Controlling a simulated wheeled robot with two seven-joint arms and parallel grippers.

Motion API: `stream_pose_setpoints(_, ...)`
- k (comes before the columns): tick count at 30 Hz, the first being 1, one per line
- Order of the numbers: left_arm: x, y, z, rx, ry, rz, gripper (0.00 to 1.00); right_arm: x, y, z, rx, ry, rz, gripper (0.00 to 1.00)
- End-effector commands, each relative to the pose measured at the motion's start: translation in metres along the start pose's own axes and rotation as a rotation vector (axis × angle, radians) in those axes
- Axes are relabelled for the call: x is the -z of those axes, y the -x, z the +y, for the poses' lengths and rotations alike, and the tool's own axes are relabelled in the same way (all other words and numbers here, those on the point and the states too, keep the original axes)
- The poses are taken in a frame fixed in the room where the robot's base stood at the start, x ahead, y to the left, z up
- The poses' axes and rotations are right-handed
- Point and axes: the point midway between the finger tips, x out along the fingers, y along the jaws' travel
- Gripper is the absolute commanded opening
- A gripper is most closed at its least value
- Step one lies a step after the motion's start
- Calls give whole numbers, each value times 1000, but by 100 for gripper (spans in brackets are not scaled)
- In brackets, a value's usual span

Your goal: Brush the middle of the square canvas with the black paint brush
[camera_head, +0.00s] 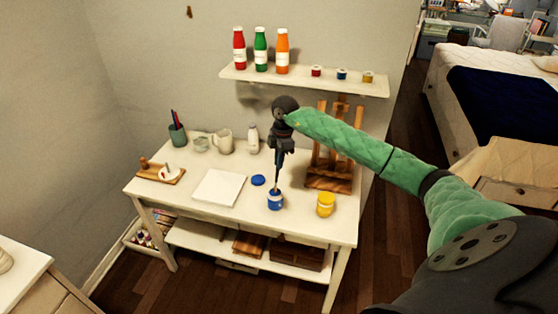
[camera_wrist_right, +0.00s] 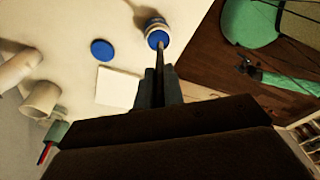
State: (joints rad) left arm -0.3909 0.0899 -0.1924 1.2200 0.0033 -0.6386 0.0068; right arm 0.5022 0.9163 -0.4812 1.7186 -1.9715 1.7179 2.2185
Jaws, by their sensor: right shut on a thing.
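The square white canvas (camera_head: 219,187) lies flat on the white table (camera_head: 318,228), left of the blue paint jar (camera_head: 275,203). My right gripper (camera_head: 280,152) is above the open blue jar and shut on the thin black paint brush (camera_head: 277,175), which points down with its tip at or in the jar's mouth. In the right wrist view the brush (camera_wrist_right: 160,62) runs from the fingers (camera_wrist_right: 158,88) to the blue paint in the jar (camera_wrist_right: 157,36). The bristles are hidden. The canvas (camera_wrist_right: 118,87) is also there. My left gripper is not in view.
A blue lid (camera_head: 258,180) lies between canvas and blue jar. A yellow jar (camera_head: 325,206) stands to the right. A wooden easel (camera_head: 330,172), white jug (camera_head: 225,143), brush cup (camera_head: 177,134) and wooden tray (camera_head: 162,174) are around. A shelf (camera_head: 305,80) with bottles hangs above.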

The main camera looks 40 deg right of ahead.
Motion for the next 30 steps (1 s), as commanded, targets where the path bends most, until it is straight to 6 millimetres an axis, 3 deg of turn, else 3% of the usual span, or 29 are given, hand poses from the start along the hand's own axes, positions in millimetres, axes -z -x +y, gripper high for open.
stream_pose_setpoints(30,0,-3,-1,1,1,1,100,-1,-6,0,0,0,0,0)
